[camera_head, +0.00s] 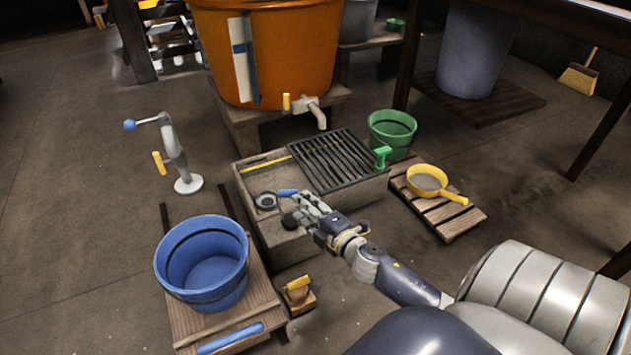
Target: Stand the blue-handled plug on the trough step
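The blue handle of the plug (287,192) shows over the trough (281,253), just beside a dark round ring (266,200) in the trough floor. My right gripper (297,208) reaches in from the right, with its fingers at the right end of the blue handle. A small dark rounded piece (290,221) shows at the lower finger; I cannot tell if it belongs to the plug. The fingers hide much of the plug, and whether they are closed on it is unclear. My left gripper is out of view.
A black slatted grate (338,160) covers the trough's right part. An orange tub (272,55) with a tap (317,113) stands behind. A blue bucket (203,264) is at the left, a green bucket (391,131) and yellow pan (428,180) at the right. Floor is open further left.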

